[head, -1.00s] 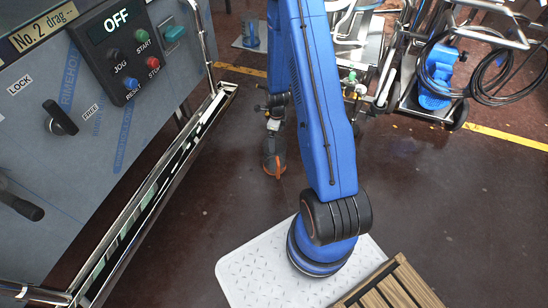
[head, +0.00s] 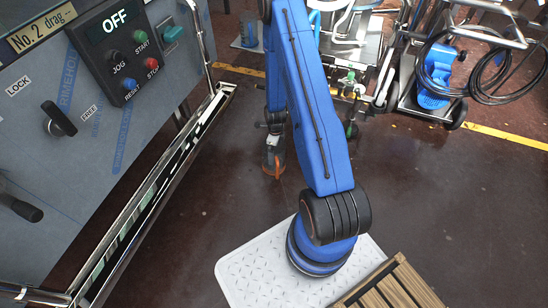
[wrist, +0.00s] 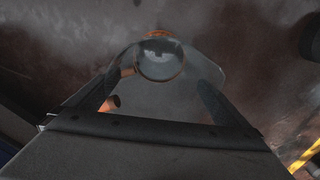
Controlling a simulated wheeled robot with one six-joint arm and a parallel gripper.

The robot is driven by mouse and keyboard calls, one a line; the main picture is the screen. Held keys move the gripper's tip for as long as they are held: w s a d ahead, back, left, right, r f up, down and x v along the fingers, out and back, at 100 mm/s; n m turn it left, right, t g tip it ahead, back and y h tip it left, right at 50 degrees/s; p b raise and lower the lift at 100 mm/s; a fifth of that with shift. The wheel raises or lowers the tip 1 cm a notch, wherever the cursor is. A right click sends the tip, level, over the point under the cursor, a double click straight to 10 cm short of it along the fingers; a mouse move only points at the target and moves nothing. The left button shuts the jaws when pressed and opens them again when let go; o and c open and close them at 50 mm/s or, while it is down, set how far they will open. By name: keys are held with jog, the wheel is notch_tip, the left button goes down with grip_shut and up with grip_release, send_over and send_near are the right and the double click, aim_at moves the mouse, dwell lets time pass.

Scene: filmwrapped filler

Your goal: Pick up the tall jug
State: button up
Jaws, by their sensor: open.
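The tall jug (head: 273,163) looks grey, with orange at its base, and stands on the dark floor beyond my arm. In the wrist view the jug (wrist: 160,62) is seen from above, with a round mouth, an orange-brown rim and a greyish see-through body. My gripper (wrist: 158,88) is open, with one dark finger on each side of the jug's body. I cannot tell whether either finger touches it. In the head view my gripper (head: 274,132) is small and dark, just above and around the jug's top.
A grey machine with a control panel (head: 125,50) and a metal rail (head: 150,195) stands on the left. A trolley with a blue pump (head: 436,75) and black hoses is at the back right. A bluish container (head: 249,35) stands farther back. Open floor lies right of the jug.

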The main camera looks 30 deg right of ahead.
jog(key=shift+w+a+f, duration=0.1)
jog(key=shift+f, duration=1.15)
jog(key=shift+a+f, duration=0.1)
jog(key=shift+f, duration=1.15)
jog(key=c, duration=0.8)
jog(key=shift+r, duration=0.2)
